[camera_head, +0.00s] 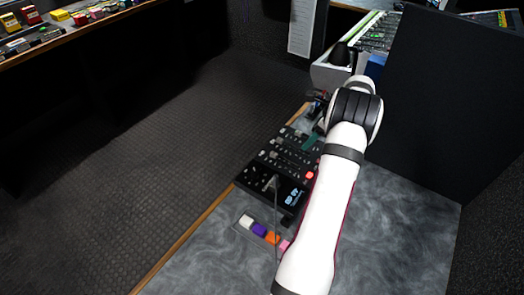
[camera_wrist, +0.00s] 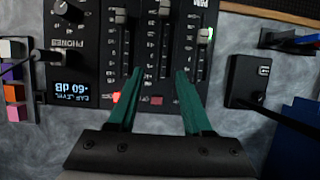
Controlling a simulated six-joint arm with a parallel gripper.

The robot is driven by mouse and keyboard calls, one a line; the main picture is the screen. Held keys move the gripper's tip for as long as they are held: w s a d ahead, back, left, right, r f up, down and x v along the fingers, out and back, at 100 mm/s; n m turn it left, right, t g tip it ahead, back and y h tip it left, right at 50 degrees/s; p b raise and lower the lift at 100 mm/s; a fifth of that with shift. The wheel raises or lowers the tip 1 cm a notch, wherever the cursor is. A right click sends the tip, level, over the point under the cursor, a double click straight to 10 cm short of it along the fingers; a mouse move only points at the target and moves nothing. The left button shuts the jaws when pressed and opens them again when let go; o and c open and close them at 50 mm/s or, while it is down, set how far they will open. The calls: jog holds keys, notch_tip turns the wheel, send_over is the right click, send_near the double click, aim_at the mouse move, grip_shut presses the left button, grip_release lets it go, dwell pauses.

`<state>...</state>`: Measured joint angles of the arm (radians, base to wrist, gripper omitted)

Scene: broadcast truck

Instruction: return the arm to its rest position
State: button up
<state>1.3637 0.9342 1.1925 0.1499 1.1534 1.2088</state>
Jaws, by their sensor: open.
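My gripper shows in the wrist view (camera_wrist: 157,82) with its two green fingers spread apart and nothing between them. The fingers point over the black audio mixer (camera_wrist: 155,50), across its fader area. I cannot tell how high above the panel they are. In the head view my white arm reaches up from the bottom over the grey table (camera_head: 400,225), beside the mixer (camera_head: 262,183). A patch of green shows at the mixer's right side there, but most of the gripper is hidden by my arm.
White, purple, orange and pink blocks (camera_head: 259,230) lie in a row in front of the mixer. A thin stalk stands near them. A small black box (camera_wrist: 249,80) with a cable sits right of the mixer in the wrist view. A dark panel (camera_head: 455,95) stands at right.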

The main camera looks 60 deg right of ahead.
jog(key=s, duration=0.3)
jog(key=shift+s, duration=0.3)
jog(key=w+a+r+n+g+y, duration=0.1)
jog(key=w+a+r+n, duration=0.4)
jog(key=w+a, duration=0.3)
jog(key=w+a+r+n+y, duration=0.1)
jog(key=w+a+r+n, duration=0.4)
jog(key=a, duration=0.6)
jog(key=w+a+r+n+g, duration=0.1)
jog(key=a+r+n, duration=0.15)
jog(key=a, duration=0.55)
jog(key=a+r+n, duration=0.2)
jog(key=a+n, duration=0.2)
jog(key=a, duration=0.4)
jog(key=s+a+f+n+g, duration=0.1)
jog(key=s+a+n+g, duration=0.1)
jog(key=s+a+n, duration=1.2)
jog(key=s+a, duration=0.2)
jog(key=a, duration=0.2)
jog(key=shift+s+a+g, duration=0.3)
jog(key=shift+s, duration=0.05)
